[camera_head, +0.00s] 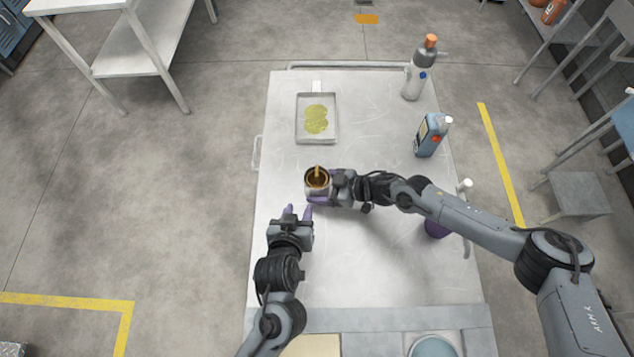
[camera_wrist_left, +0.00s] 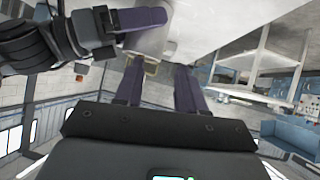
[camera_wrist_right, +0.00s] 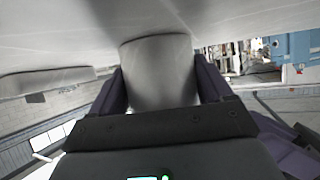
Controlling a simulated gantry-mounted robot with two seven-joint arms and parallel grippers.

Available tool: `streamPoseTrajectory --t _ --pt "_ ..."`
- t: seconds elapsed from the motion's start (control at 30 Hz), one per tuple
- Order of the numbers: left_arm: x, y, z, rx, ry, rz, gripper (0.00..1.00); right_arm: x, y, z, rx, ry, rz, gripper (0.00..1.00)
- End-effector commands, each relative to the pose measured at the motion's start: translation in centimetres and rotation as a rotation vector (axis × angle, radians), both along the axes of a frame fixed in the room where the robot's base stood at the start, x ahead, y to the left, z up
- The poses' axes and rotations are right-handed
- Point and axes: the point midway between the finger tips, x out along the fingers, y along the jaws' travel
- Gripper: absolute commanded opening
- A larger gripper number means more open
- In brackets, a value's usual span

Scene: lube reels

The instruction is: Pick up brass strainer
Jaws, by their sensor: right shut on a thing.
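A metal cup (camera_head: 318,189) with dark brown contents is in the middle of the table. A small brass-coloured piece (camera_head: 317,169) shows upright at its mouth; I cannot tell if it is the brass strainer. My right gripper (camera_head: 324,187) is shut around the cup's sides. In the right wrist view the cup's smooth grey wall (camera_wrist_right: 160,72) fills the space between the fingers. My left gripper (camera_head: 298,210) is open and empty, just below and left of the cup in the head view. The left wrist view shows its two fingers (camera_wrist_left: 162,88) apart with nothing between.
A shallow metal tray (camera_head: 301,138) with yellow-green liquid lies beyond the cup. A grey bottle with an orange cap (camera_head: 414,82) and a blue-grey bottle (camera_head: 429,136) stand at the table's right side. A purple object (camera_head: 436,229) is partly under my right arm. The table's left part is clear.

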Motion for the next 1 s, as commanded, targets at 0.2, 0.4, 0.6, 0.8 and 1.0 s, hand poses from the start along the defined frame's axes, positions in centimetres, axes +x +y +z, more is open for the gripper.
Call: streamPoseTrajectory --t 0.2,0.4,0.6,0.8,1.0 --pt "1.8 -3.4 2.7 0.065 -0.182 0.071 0.39 0.0 0.0 0.0 0.0 0.0 -0.001 0.62" --pt "3.1 -4.2 3.5 0.107 -0.253 0.104 0.39 0.0 0.0 0.0 0.0 0.0 -0.001 0.62" --pt "5.9 -4.2 2.6 0.113 -0.261 0.11 0.39 0.0 0.0 0.0 0.0 0.0 0.0 0.62" --pt "8.0 -4.2 1.7 0.109 -0.259 0.109 0.39 0.0 0.0 0.0 0.0 0.0 0.0 0.62" --pt "8.8 -4.2 1.4 0.108 -0.258 0.109 0.39 0.0 0.0 0.0 0.0 0.0 0.0 0.62"
